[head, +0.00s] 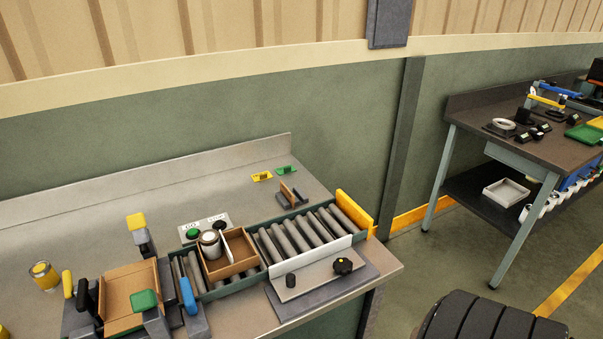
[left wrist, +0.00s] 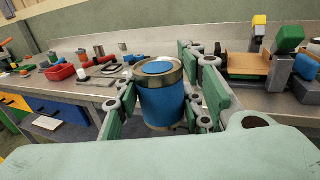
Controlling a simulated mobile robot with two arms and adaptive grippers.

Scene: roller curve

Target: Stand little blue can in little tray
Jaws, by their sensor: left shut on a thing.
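The little blue can (left wrist: 162,104) has a metal rim and a blue disc on its top. My left gripper (left wrist: 165,110) is shut on it, with a green finger on each side, and the can is roughly upright. The head view shows neither this gripper nor this can. I cannot tell which tray is the little tray. A small brown tray (head: 236,268) sits on the rollers, with a pale divider and a grey can (head: 210,244) in it. A larger brown tray (head: 132,308) stands to its left. My right gripper is out of view.
Clamps with yellow, green and blue knobs stand around the larger brown tray. A yellow stop (head: 354,214) ends the rollers (head: 300,234). A second bench (head: 555,148) at right bears many items, with a white tray (head: 506,192) below.

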